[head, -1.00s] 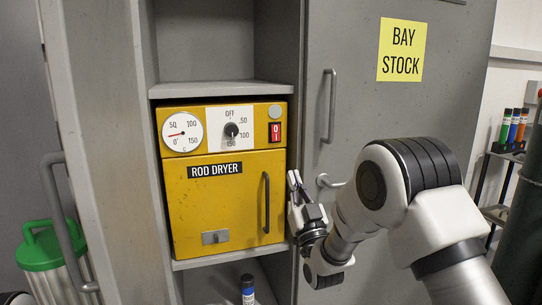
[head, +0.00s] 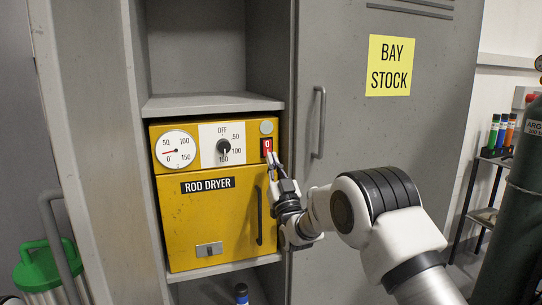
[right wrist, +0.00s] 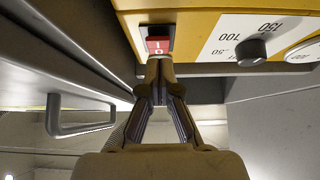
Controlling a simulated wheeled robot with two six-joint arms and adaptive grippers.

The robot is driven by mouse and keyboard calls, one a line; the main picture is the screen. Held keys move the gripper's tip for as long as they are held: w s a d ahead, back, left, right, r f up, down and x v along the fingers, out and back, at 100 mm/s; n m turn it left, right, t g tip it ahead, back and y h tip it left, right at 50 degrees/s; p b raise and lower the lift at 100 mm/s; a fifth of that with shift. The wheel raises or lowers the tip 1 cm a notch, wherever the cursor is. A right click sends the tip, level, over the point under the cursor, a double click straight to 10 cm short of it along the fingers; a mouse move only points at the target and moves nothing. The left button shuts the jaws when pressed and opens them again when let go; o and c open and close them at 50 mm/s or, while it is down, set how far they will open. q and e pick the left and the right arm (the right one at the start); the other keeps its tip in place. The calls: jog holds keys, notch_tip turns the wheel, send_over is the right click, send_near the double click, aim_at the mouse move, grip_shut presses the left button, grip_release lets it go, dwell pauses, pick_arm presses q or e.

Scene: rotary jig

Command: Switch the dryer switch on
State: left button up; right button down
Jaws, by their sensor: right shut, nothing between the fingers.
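The yellow rod dryer (head: 205,215) sits on a shelf in the open grey cabinet. Its red switch (head: 267,146), marked 0 and I, is at the right of the control panel. It also shows in the right wrist view as a red rocker (right wrist: 158,45) in a black frame. My right gripper (head: 272,160) is shut and empty. Its fingertips are at the lower edge of the switch; I cannot tell whether they touch it. They cover the lower part of the switch in the head view. My left gripper is not in view.
The dryer has a black knob (head: 223,146), a dial gauge (head: 176,149) with its needle near 0, and a black door handle (head: 259,216). The closed "BAY STOCK" door (head: 390,130) with its handle (head: 319,122) stands to the right. A green-lidded bin (head: 40,267) is at lower left.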

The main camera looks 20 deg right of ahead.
jog(key=shift+w+f, duration=0.15)
jog(key=shift+w, duration=0.75)
